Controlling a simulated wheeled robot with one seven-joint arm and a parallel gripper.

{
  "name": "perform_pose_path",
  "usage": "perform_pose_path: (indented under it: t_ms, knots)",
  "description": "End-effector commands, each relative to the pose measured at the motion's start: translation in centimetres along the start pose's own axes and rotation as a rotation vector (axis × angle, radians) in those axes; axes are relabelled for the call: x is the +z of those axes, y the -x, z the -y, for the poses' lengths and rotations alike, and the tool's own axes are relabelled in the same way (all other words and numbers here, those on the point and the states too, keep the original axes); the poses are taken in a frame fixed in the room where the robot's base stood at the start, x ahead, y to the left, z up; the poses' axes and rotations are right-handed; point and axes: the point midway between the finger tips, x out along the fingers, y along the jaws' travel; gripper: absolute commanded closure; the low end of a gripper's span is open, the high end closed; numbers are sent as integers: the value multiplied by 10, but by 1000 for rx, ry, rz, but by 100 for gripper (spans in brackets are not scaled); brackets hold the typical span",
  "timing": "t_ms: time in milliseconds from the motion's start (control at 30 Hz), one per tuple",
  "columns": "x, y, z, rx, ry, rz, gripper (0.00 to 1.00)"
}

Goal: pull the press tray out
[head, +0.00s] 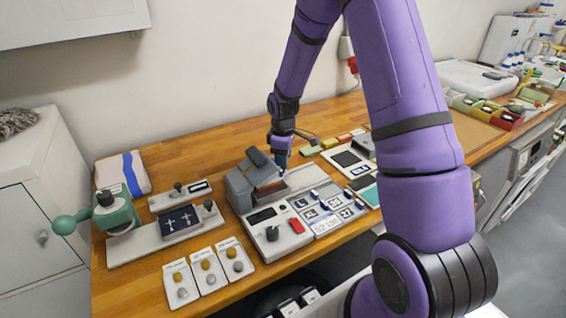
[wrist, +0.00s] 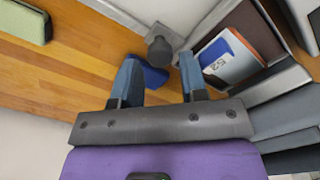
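The press (head: 240,190) is a grey machine on the wooden bench, with a raised dark grey upper part. In the wrist view its light grey tray (wrist: 135,18) carries a dark round knob (wrist: 160,50). Beside it, a patch (wrist: 230,58) in blue, white and orange, marked "52", lies on a brown surface within the press. My gripper (wrist: 160,66) is open, its two blue-grey fingers spread, with the knob just past and between the tips; I see no contact. In the head view my gripper (head: 282,160) is at the far right side of the press, and the knob is hidden.
A dark blue piece (wrist: 150,76) shows between the fingers, close to the left one. A green block (wrist: 25,22) lies on the bench. A control panel (head: 270,230) and numbered tiles (head: 325,210) stand in front of the press. Bare wood (head: 215,160) lies behind it.

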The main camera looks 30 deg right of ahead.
Motion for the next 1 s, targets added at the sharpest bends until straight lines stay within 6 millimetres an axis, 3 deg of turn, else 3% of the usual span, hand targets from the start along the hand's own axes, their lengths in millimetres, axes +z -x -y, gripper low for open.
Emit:
perform_pose_path:
  t_ms: [200,533,700,1000]
  knots:
    - [0,-18,0,-1,-1,1,60]
    - [0,-21,0,0,-1,0,60]
    - [0,-21,0,0,0,0,100]
    - [13,-21,-13,0,-4,0,100]
